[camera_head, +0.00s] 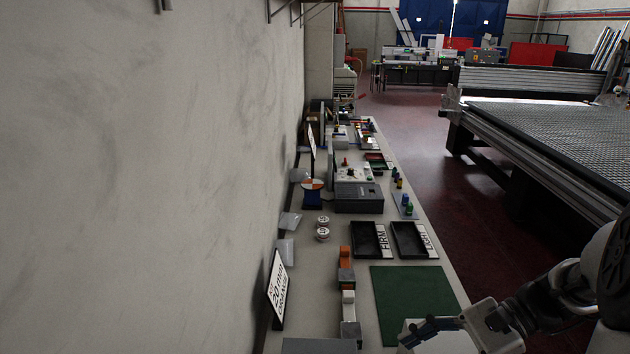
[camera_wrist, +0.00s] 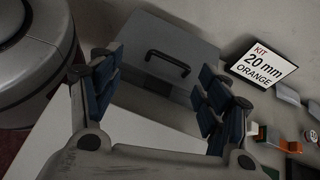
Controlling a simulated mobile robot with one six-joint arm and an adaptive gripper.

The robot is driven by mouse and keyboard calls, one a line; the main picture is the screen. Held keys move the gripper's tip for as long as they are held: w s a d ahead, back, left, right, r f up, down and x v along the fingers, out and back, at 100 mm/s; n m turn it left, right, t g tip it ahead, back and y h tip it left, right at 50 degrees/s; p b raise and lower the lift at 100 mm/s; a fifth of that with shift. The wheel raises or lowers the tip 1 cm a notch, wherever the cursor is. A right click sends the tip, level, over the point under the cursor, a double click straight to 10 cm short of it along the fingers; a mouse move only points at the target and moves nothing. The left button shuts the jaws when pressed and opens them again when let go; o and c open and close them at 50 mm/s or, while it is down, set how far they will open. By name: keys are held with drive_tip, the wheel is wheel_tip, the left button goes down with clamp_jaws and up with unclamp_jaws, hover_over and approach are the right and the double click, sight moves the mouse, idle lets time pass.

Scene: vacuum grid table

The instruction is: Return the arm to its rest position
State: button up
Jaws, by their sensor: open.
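My gripper (camera_wrist: 156,100) is open and empty in the wrist view, with its blue-padded fingers spread wide apart. Beyond the fingers is a grey case (camera_wrist: 175,50) with a dark handle, on the table. In the head view my gripper (camera_head: 425,332) is at the bottom right, near the front edge of a green mat (camera_head: 412,295). My arm comes in from the right edge of that view. A white surface lies under the gripper.
A long narrow table (camera_head: 432,225) runs along the wall. It holds two black trays (camera_head: 365,238) (camera_head: 408,238), a grey box (camera_head: 358,199) and a kit sign (camera_head: 277,290), also in the wrist view (camera_wrist: 261,65). A large grid table (camera_head: 560,135) stands to the right.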

drive_tip(key=s+a+r+n+t+h, duration=0.5)
drive_tip(key=s+n+h, duration=0.5)
drive_tip(key=n, duration=0.6)
drive_tip(key=shift+s+a+r+h, duration=0.2)
drive_tip(key=shift+a+r+h, duration=0.45)
drive_tip(key=shift+r, duration=0.4)
